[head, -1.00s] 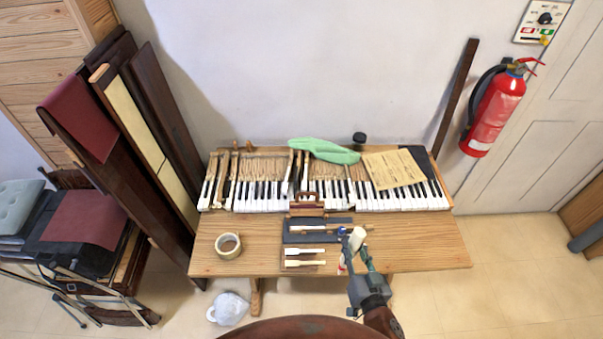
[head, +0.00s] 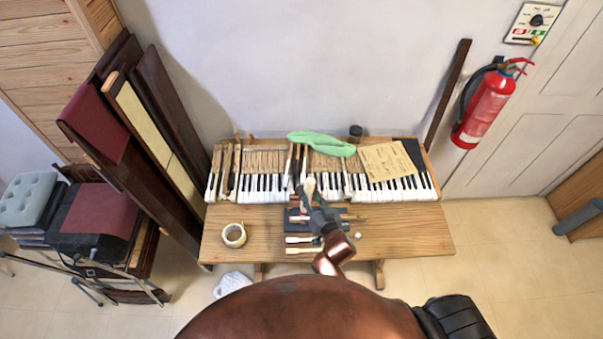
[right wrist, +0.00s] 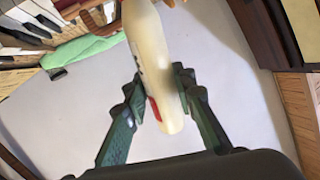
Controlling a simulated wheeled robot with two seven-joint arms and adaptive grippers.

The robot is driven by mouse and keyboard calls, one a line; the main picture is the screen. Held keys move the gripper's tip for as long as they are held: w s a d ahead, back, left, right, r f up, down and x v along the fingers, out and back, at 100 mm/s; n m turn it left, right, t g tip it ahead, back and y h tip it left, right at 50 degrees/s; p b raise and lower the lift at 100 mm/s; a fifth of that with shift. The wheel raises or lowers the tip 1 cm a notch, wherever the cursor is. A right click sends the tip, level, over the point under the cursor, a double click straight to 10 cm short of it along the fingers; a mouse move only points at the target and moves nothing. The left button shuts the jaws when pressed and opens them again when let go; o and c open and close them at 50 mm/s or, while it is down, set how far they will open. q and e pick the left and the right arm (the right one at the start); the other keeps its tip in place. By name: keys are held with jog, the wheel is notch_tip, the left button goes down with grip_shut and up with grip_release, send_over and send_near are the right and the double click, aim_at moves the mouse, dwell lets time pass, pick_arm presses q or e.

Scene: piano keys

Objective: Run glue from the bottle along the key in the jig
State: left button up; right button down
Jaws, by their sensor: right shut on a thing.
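My right gripper (head: 318,210) is shut on a cream glue bottle (head: 310,186) and holds it over the dark jig (head: 291,217) in the middle of the bench. In the right wrist view the bottle (right wrist: 158,62), with a red mark on its side, sits between the green fingers (right wrist: 158,105). The key in the jig (head: 350,217) is mostly hidden by my gripper; only its wooden right part shows. The bottle's tip is too small to make out, and I cannot tell whether it touches the key. My left gripper is not in view.
Two loose keys (head: 300,240) lie in front of the jig. A small white piece (head: 357,236) lies right of my wrist. A tape roll (head: 233,235) is at left. The keyboard (head: 260,188), green cloth (head: 320,144) and paper (head: 388,163) lie behind. The bench's right front is clear.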

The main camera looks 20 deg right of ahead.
pick_arm(q)
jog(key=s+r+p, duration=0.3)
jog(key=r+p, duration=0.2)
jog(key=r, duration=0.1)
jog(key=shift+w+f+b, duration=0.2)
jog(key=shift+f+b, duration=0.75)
jog(key=shift+b, duration=0.1)
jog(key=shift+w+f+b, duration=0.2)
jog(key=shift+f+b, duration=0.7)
jog(key=shift+b, duration=0.1)
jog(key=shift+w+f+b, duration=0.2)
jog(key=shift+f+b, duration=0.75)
jog(key=shift+b, duration=0.1)
pick_arm(e)
jog(key=w+a+f, duration=0.1)
jog(key=w+f, duration=0.4)
jog(key=f, duration=0.1)
jog(key=shift+f, duration=0.15)
pick_arm(q)
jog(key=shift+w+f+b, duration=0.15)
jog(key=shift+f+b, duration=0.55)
jog(key=shift+b, duration=0.05)
pick_arm(e)
jog(key=shift+f, duration=1)
